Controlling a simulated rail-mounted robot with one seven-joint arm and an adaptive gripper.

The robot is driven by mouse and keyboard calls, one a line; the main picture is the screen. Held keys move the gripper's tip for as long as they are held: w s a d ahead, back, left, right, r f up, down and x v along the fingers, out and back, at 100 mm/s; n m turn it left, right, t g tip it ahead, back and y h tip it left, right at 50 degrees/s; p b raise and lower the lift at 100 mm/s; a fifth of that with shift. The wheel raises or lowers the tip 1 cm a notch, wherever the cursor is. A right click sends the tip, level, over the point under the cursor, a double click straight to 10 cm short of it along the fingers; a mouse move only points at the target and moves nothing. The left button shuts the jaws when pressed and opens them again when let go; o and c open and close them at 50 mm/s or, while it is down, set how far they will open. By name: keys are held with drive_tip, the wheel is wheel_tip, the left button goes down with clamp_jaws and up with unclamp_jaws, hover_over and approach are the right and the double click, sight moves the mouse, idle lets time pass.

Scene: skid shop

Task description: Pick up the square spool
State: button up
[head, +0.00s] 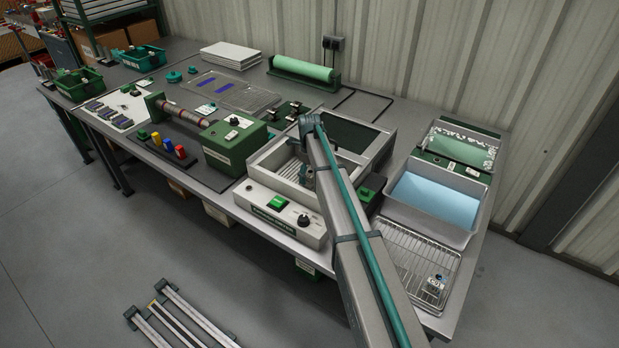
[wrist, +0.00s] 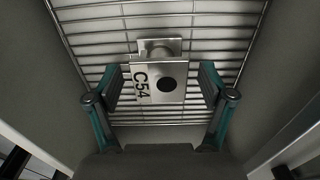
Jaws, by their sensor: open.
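A silver square spool (wrist: 152,68) marked C54, with square flanges and a dark round hole, shows in the wrist view on a wire grid (wrist: 90,40). My gripper (wrist: 160,82) is open, with one finger to the left and one to the right of the spool's near flange. Small gaps show between the fingers and the spool. In the head view my gripper (head: 307,176) is down inside the open basin (head: 262,168) of a grey bench unit. My arm hides part of that basin, and I cannot make out the spool clearly there.
Basin walls flank the grid. To the right stand a tray of blue liquid (head: 436,200) and a wire rack (head: 405,262) bearing another small silver labelled part (head: 436,283).

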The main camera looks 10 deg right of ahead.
clamp_jaws()
idle(0.3)
drive_tip(key=shift+r, duration=0.2)
